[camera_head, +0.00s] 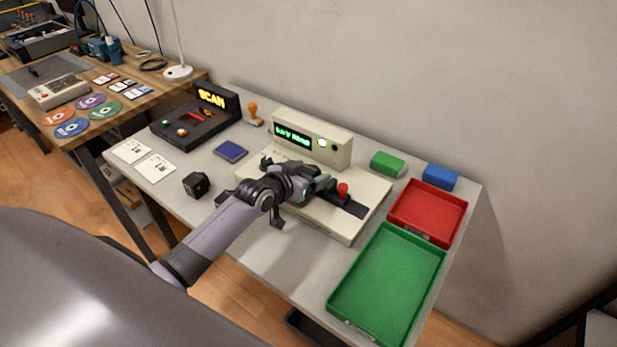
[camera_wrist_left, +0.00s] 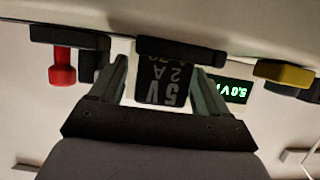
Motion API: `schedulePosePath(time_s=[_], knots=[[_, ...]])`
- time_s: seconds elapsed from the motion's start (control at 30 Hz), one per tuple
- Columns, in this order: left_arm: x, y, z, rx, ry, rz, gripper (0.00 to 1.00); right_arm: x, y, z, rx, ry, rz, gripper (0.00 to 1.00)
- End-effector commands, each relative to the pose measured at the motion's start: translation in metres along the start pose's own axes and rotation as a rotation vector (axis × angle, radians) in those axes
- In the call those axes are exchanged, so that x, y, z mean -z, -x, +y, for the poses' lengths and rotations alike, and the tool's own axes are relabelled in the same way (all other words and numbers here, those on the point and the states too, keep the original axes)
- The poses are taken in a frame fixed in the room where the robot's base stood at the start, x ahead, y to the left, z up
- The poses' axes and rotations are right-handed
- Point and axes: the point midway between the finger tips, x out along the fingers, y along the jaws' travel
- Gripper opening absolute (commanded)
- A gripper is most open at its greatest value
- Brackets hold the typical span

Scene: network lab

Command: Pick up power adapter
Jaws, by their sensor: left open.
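A dark power adapter (camera_wrist_left: 162,82) marked "5V 2A" shows upside down in the left wrist view, between the two fingers of my left gripper (camera_wrist_left: 162,78). The fingers are open on either side of it; I cannot tell whether they touch it. In the head view my left gripper (camera_head: 322,184) is over the cream tester (camera_head: 338,222), left of its red knob (camera_head: 343,189), and hides this adapter. A black cube-shaped adapter (camera_head: 197,184) stands on the table left of the arm. Another dark block (camera_head: 225,197) is partly hidden by the arm. My right gripper is not in view.
The tester's green display (camera_head: 293,136) stands behind the gripper. A green tray (camera_head: 385,285) and a red tray (camera_head: 428,212) lie to the right. The SCAN device (camera_head: 196,117) stands at the left.

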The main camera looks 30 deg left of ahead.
Motion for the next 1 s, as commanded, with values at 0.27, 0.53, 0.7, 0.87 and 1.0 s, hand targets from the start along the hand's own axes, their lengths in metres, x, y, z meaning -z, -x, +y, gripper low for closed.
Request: schedulePosePath(time_s=[0.27,0.53,0.7,0.87,1.0], knots=[[0.0,0.0,0.0,0.0,0.0,0.0,0.31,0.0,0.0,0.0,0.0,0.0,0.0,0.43],[0.001,0.001,0.0,0.0,0.0,0.002,0.1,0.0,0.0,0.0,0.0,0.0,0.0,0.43],[0.006,0.002,0.0,0.0,0.0,0.003,0.1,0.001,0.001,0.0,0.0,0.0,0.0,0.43],[0.022,0.009,-0.001,0.001,-0.001,0.006,0.1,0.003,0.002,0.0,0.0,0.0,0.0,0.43],[0.049,0.019,0.0,0.0,-0.002,0.009,0.1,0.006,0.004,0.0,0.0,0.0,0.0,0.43]])
